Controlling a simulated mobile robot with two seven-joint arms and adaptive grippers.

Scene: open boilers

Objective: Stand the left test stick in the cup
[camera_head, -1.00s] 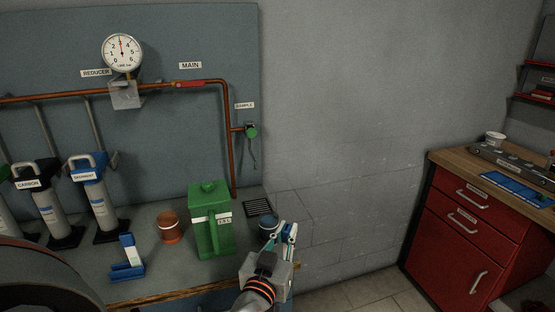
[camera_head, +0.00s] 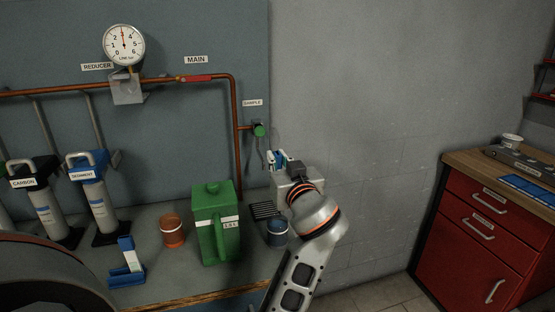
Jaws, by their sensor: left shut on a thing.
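My left gripper (camera_head: 278,158) is shut, just below and right of the green sample tap (camera_head: 259,130). Something small is between its fingers, amid white and blue parts. It is too small to make out, and I cannot tell whether it is the left test stick. A dark blue cup (camera_head: 277,233) stands upright on the bench, below the gripper and apart from it. My forearm passes close to the cup's right side. An orange-brown cup (camera_head: 173,231) stands farther left. I see no test stick clearly. My right gripper is not in view.
A green jug (camera_head: 208,225) stands between the cups, by a dark drain grate (camera_head: 264,210). A blue L-shaped stand (camera_head: 130,266) is at the bench front. Filter canisters (camera_head: 98,200) stand left. A red cabinet (camera_head: 480,235) at right carries a white cup (camera_head: 511,141) and blue mat (camera_head: 530,189).

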